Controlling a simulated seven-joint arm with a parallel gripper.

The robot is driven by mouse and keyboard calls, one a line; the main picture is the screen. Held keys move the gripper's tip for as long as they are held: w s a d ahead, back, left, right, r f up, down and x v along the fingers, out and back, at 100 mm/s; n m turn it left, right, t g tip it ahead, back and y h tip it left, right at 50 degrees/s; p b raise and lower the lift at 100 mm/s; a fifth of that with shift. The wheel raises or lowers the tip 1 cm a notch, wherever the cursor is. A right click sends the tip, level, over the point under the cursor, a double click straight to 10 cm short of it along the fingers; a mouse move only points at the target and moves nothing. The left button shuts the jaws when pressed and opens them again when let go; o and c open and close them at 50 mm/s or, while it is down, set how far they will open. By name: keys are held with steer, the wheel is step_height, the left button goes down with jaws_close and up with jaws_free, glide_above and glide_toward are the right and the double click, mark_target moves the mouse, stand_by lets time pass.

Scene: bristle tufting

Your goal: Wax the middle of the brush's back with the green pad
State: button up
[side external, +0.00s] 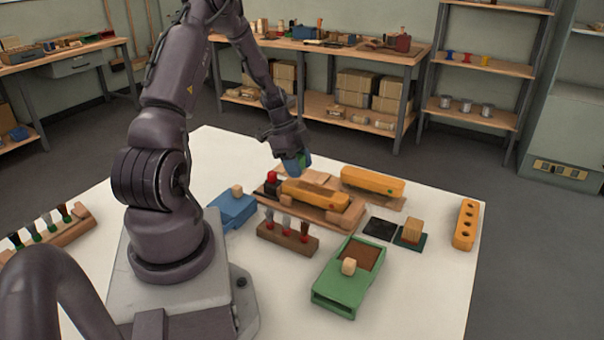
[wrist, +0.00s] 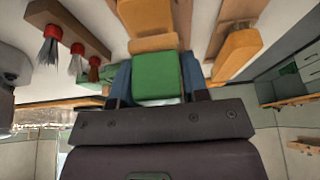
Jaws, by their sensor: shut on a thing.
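My gripper (side external: 296,164) is shut on the green pad (wrist: 157,75), which sits between its blue fingers in the wrist view. In the side view only a bit of the pad's green (side external: 304,159) shows at the fingertips. The brush (side external: 315,195) is an orange-yellow block lying in a wooden holder (side external: 335,217). The gripper is above the left end of the brush, and the pad appears apart from it. In the wrist view an orange part (wrist: 145,14) shows beyond the pad. The pad's underside is hidden.
A second yellow block (side external: 372,182) lies behind the holder. A rack with three tufts (side external: 287,238) stands in front, a green box (side external: 335,290) front right, a blue box (side external: 233,210) left. A black square (side external: 379,228) and a holed yellow block (side external: 466,224) are right.

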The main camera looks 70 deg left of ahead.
steer(key=shift+r, duration=2.75)
